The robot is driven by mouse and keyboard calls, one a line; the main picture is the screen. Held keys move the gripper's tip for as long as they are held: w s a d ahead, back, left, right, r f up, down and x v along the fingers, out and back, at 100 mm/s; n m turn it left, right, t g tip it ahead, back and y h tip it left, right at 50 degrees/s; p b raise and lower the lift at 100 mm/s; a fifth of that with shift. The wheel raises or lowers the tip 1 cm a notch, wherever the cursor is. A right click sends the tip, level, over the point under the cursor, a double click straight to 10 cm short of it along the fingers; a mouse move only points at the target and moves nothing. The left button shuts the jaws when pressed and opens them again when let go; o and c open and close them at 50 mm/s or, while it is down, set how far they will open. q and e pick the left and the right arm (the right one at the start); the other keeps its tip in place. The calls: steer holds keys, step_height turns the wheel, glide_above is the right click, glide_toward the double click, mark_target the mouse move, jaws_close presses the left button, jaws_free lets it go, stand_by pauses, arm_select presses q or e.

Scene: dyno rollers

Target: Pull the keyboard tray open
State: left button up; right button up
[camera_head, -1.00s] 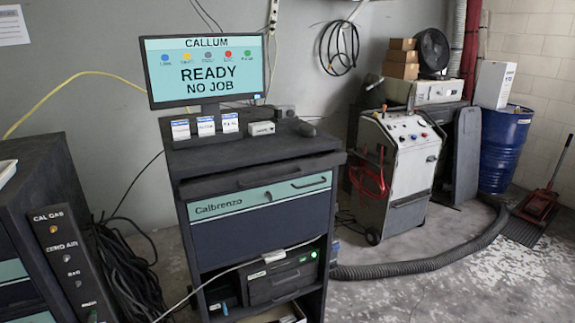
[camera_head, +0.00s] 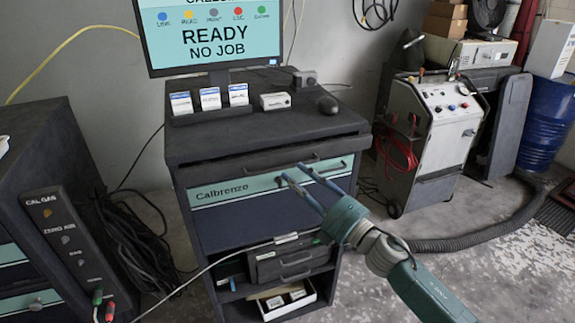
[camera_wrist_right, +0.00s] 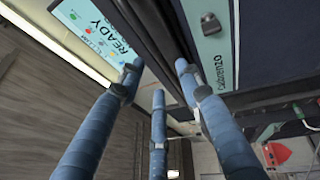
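The keyboard tray (camera_head: 225,171) is a dark slab front with a low handle (camera_head: 290,163), just under the cabinet's worktop and above the teal drawer front labelled Calbrenzo. It looks pushed in. My right gripper (camera_head: 293,173) is in front of the cabinet, its fingertips near the tray handle and the upper edge of the teal front. Its blue fingers are spread apart with nothing between them. In the right wrist view the open fingers (camera_wrist_right: 156,75) point up towards the dark tray edge; contact cannot be told. My left gripper is out of view.
Small boxes (camera_head: 210,98) and a mouse (camera_head: 327,104) sit on the worktop under the monitor (camera_head: 212,38). The teal drawer (camera_head: 225,193) has its own handle. A gas panel (camera_head: 68,245) stands left, a white wheeled machine (camera_head: 437,135) right. A pale cable crosses the lower shelf.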

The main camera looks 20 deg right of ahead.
mark_target(284, 168)
steer(key=x, duration=0.4)
steer(key=shift+w+p, duration=0.1)
steer(key=shift+p, duration=0.3)
steer(key=shift+w, duration=0.1)
steer(key=shift+c, duration=0.8)
jaws_close()
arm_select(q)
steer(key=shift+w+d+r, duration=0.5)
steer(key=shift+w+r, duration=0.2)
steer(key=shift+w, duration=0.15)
